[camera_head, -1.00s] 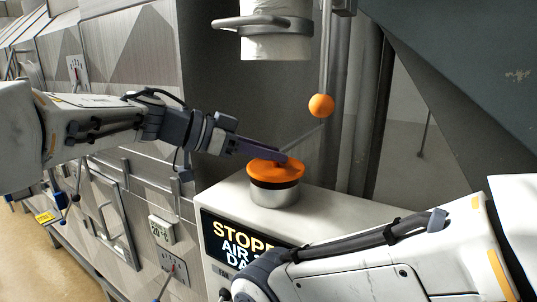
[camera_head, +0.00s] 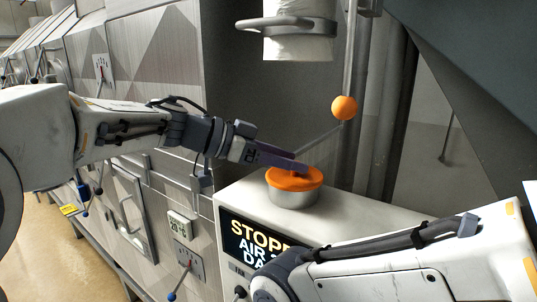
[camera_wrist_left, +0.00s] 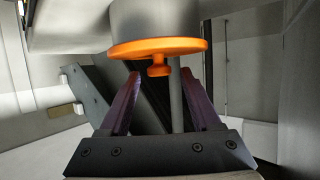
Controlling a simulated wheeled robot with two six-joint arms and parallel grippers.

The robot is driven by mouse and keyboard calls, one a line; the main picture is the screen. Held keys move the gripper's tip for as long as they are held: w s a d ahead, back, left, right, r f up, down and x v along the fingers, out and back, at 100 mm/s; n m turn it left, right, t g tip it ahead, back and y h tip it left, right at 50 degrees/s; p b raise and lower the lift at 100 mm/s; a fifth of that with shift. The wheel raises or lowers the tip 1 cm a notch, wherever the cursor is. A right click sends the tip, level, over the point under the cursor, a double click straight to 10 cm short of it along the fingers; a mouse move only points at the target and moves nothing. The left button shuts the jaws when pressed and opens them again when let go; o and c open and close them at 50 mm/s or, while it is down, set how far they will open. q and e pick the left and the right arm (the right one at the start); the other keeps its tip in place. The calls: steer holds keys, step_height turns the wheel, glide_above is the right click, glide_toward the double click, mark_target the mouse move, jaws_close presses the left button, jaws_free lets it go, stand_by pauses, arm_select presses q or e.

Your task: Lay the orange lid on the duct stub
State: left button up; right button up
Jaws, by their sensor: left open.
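The orange lid (camera_head: 294,181) lies flat on top of the metal duct stub (camera_head: 293,199), which stands on the white cabinet. The lid's small knob shows in the left wrist view (camera_wrist_left: 158,68), with the lid's disc (camera_wrist_left: 190,46) and the grey stub (camera_wrist_left: 150,18) beyond it. My left gripper (camera_head: 304,167) is at the knob, just over the lid. Its two purple fingers (camera_wrist_left: 160,88) are spread apart, with clear gaps on both sides of the knob. My right arm crosses the lower right of the head view; its gripper is out of frame.
The white cabinet (camera_head: 385,219) carries a lit display (camera_head: 258,243) on its front. An orange ball (camera_head: 344,107) on a rod hangs behind the stub. A white roll (camera_head: 298,45) with a grey handle is above. A panelled wall runs along the left.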

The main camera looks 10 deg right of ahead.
arm_select(q)
steer(key=b+v, duration=0.2)
steer(key=v, duration=0.9)
steer(key=shift+a+b, duration=0.3)
steer(key=shift+a, duration=0.05)
steer(key=shift+s+r, duration=0.1)
steer(key=shift+r, duration=0.05)
